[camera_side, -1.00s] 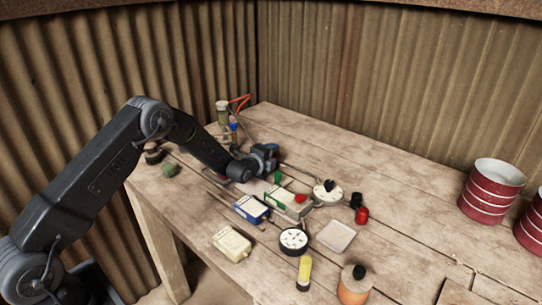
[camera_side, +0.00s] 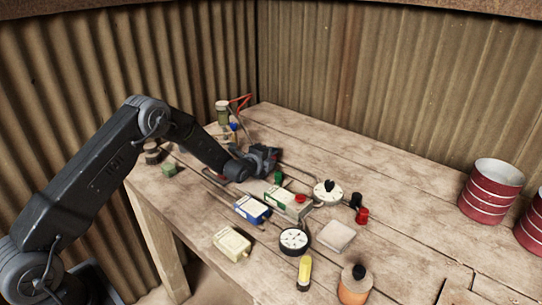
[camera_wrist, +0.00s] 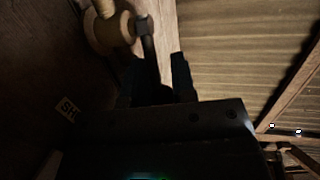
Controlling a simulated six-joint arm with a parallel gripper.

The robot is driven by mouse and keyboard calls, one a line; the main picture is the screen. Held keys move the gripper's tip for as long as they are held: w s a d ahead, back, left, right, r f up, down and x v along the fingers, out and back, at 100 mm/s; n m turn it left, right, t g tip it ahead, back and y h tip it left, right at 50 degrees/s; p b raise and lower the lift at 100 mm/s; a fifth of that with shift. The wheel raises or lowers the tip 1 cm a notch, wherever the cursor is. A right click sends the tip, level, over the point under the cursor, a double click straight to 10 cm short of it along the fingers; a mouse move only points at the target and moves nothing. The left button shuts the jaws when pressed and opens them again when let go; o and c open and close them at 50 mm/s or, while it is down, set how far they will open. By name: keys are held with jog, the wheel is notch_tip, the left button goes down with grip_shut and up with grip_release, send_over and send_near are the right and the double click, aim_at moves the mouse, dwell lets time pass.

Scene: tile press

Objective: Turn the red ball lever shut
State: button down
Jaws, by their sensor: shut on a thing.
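In the side view my gripper (camera_side: 268,160) is low over the far left part of the table, seen from behind. In the dark wrist view its fingers (camera_wrist: 165,82) are close together around the end of a dark lever rod (camera_wrist: 148,48). The rod comes from a round tan fitting (camera_wrist: 108,34) at the top left. The red ball at its end is not visible; the fingers hide it.
Red striped cans (camera_side: 490,190) are far right. Bare planks lie right of centre.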

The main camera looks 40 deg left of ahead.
jog(key=shift+s+a+m+h, duration=0.1)
jog(key=shift+s+m+h, duration=0.15)
jog(key=shift+m+h, duration=0.5)
jog(key=shift+s+a+m+h, duration=0.1)
jog(key=shift+s+m+h, duration=0.1)
jog(key=shift+m+h, duration=0.55)
jog(key=shift+h, duration=0.3)
jog(key=c, duration=1)
grip_release()
jog(key=shift+o, duration=0.2)
jog(key=v, duration=1.3)
jog(key=shift+s, duration=0.45)
